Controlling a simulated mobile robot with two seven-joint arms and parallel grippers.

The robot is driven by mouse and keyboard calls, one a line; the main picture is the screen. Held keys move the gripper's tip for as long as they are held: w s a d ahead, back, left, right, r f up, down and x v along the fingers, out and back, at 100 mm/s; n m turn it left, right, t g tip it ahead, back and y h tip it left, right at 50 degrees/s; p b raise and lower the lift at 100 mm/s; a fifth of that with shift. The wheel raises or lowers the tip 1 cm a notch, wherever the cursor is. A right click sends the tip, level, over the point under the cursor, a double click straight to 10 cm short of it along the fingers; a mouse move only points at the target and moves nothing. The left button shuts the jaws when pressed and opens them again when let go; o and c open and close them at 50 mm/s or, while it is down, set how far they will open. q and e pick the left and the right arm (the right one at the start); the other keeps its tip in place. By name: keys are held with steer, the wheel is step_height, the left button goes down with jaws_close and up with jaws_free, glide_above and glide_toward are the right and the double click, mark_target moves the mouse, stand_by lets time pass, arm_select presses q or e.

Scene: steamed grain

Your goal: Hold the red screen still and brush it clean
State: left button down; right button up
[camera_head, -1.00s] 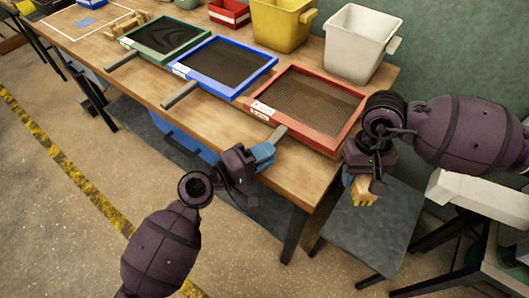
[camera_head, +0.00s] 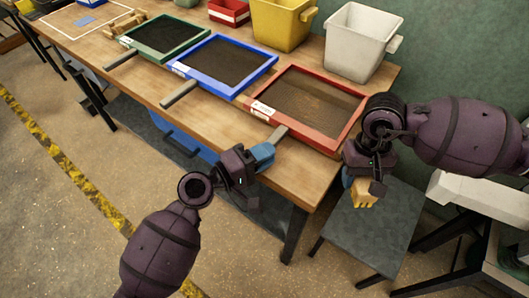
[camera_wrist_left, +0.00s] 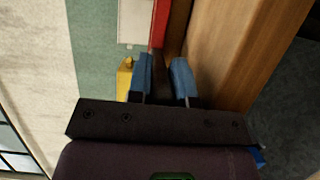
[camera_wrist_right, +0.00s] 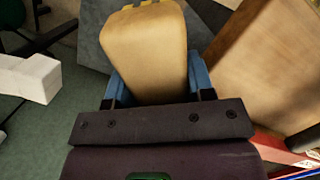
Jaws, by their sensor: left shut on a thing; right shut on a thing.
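The red screen (camera_head: 257,106) lies on the wooden table, its mesh brownish with lighter streaks. Its short handle (camera_head: 278,134) points toward the front edge. My left gripper (camera_head: 264,154) is shut on this handle; the left wrist view shows the handle (camera_wrist_left: 176,38) between blue fingers, with the red frame (camera_wrist_left: 160,22) beyond. My right gripper (camera_head: 350,177) is shut on a wooden brush (camera_wrist_right: 146,52) with yellow at its far end. The brush also shows in the head view (camera_head: 365,194), off the table's right end, above a grey stool and apart from the screen.
A blue screen (camera_head: 212,90) and a green screen (camera_head: 140,52) lie to the left on the table (camera_head: 222,118). A yellow bin (camera_head: 282,25) and a white bin (camera_head: 357,45) stand behind. The grey stool (camera_head: 370,235) stands below the right gripper.

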steer(key=shift+f, duration=0.1)
stand_by(0.3)
arm_select(q)
steer(key=c, duration=0.9)
jaws_free()
steer(key=shift+c, duration=0.2)
arm_select(e)
steer(key=shift+s, duration=0.1)
arm_select(q)
steer(key=shift+f, duration=0.1)
steer(key=v, duration=0.8)
